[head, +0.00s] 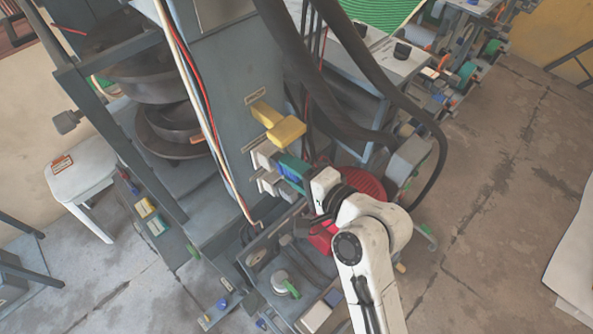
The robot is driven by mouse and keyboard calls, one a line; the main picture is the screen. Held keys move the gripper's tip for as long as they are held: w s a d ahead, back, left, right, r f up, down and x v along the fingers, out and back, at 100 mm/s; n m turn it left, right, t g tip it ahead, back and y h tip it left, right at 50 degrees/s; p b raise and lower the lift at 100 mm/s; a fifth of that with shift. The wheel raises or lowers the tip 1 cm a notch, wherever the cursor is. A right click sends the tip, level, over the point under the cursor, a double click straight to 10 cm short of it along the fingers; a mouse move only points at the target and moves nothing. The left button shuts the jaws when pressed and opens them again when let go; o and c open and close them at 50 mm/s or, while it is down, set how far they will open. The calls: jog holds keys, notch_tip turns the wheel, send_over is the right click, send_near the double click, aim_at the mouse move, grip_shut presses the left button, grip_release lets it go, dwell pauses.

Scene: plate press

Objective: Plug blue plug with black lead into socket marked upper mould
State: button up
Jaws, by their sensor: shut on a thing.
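My gripper (303,179) is at the side of the grey press column, in the middle of the head view. It is shut on the blue plug (290,167), which has a green-looking upper face. The plug's left end is close to a pale grey socket block (264,154) on the column. I cannot tell whether they touch or whether the plug is inside. A second pale block (270,183) sits just below. The socket markings are too small to read, and the black lead cannot be made out for certain.
A yellow block (286,130) juts out just above the plug. Thick black hoses (357,55) arch down behind my gripper. A red ribbed object (362,182) stands behind my wrist. A white stool (82,170) is at left. Concrete floor at right is mostly clear.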

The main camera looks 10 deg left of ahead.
jog(key=shift+x, duration=0.8)
jog(key=o, duration=1.1)
jog(key=b+v, duration=0.1)
jog(key=v, duration=0.9)
jog(key=shift+s+d+r+b, duration=0.1)
jog(key=shift+s+d+b, duration=0.15)
jog(key=shift+d+b, duration=0.05)
